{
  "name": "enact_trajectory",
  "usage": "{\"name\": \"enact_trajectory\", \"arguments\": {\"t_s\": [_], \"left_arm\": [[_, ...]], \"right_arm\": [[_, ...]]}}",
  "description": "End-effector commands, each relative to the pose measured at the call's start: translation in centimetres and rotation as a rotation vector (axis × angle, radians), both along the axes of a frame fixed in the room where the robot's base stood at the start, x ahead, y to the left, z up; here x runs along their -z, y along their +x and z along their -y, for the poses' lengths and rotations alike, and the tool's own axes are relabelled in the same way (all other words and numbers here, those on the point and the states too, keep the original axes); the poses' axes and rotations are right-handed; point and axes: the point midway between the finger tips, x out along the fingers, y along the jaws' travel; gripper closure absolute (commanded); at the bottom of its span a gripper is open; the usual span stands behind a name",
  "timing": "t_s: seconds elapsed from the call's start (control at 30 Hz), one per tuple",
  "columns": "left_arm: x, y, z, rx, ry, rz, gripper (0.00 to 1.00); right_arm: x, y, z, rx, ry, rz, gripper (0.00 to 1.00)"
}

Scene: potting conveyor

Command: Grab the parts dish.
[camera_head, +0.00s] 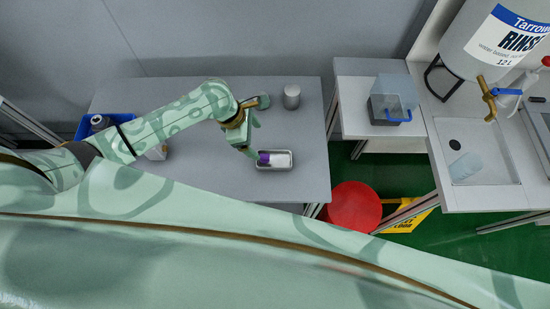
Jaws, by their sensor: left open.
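The parts dish (268,168), a small shallow metal tray, lies on the grey table (210,180) near its front right. A white thing with a purple end (281,160) lies in it. My left gripper (259,127) is open, with its fingers spread over the table just behind the dish. One finger points toward the dish's left end; whether it touches the dish I cannot tell. Nothing shows between the fingers. My right gripper is not in view.
A grey metal cup (291,97) stands behind the dish. A blue bin (86,126) with a dark item is at the table's left. Right of the table are a red round stool (353,207), a clear box (397,92) and a large rinse tank (490,45).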

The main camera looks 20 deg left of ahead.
Motion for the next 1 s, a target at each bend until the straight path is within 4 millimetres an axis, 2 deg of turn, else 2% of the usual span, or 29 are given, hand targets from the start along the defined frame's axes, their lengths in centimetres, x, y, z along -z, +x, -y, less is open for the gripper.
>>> {"name": "enact_trajectory", "arguments": {"t_s": [0.03,0.23,0.53,0.8,1.0], "left_arm": [[1.8,0.1,0.6,0.001,-0.001,-0.001,0.16],[5.8,0.6,2.1,0.002,0.000,0.000,0.16],[7.7,0.7,3.1,0.003,0.001,0.002,0.16],[11.7,0.7,4.8,0.003,0.002,0.002,0.16],[11.6,0.8,4.9,0.003,0.002,0.005,0.16]], "right_arm": [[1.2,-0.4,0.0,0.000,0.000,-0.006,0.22],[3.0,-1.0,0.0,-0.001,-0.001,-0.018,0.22],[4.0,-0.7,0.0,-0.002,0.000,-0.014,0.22],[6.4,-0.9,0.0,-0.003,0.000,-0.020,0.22],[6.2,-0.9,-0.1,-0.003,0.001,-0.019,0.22]]}}
